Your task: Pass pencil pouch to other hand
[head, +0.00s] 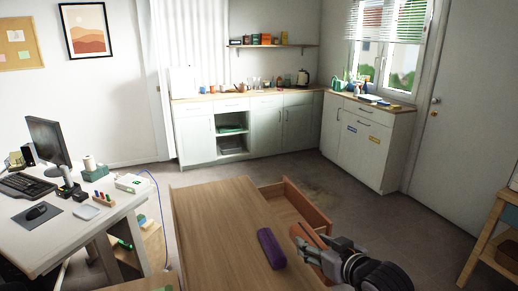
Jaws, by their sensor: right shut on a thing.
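The purple pencil pouch (271,249) lies lengthwise on the wooden desk (213,222) in front of me, near its right edge. My right gripper (303,246) comes in from the lower right. Its fingers point left towards the pouch, with a small gap between them and it. The gripper is shut at the near wall of an open orange-brown drawer (311,207). The exact contact between the fingers and the drawer wall is hard to make out. My left gripper does not show.
The drawer sticks out from the desk's right side. A white table (60,240) with a monitor (47,141), keyboard and small items stands at the left. A wooden shelf stand (490,245) is at the far right. The desk left of the pouch is clear.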

